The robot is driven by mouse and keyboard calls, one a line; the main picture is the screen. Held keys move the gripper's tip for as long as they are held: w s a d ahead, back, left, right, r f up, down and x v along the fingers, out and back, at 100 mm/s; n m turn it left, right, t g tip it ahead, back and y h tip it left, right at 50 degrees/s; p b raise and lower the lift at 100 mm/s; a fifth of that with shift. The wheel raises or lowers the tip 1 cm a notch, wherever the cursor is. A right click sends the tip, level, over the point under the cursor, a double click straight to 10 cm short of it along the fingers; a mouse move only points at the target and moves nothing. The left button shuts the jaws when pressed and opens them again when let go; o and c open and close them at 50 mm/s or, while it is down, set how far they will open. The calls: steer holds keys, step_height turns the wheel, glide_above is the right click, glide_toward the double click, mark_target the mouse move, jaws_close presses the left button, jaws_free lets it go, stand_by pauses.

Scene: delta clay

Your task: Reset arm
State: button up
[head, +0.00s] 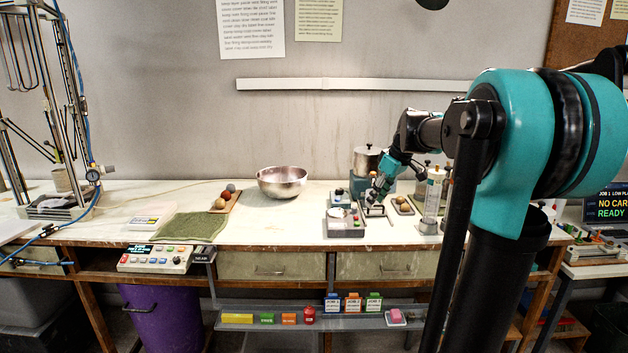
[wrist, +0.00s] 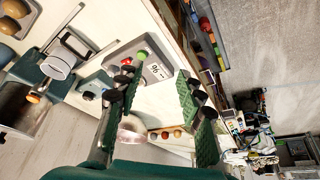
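My teal and black arm reaches in from the right in the head view, and my gripper (head: 374,205) is over the bench just right of a small grey scale (head: 345,226). In the wrist view my gripper (wrist: 158,92) shows its two green-padded fingers spread apart with nothing between them. Whether the fingers touch anything cannot be told.
A metal bowl (head: 282,182), a wooden board with clay balls (head: 225,202) and a green mat (head: 194,228) stand to the left. A metal pot machine (head: 367,162), a small ball tray (head: 403,206) and clear cylinders (head: 432,198) are close by my gripper. A shelf (head: 270,322) runs below.

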steer(key=s+f+m+h, duration=0.1)
steer(key=s+f+m, duration=0.3)
steer(key=s+f, duration=0.8)
steer(key=s+f+m+t+h, duration=0.1)
steer(key=s+f+m, duration=0.4)
steer(key=s+f, duration=0.8)
steer(key=shift+s+f+h, duration=0.15)
steer(key=shift+s+h, duration=0.45)
steer(key=shift+s, duration=0.55)
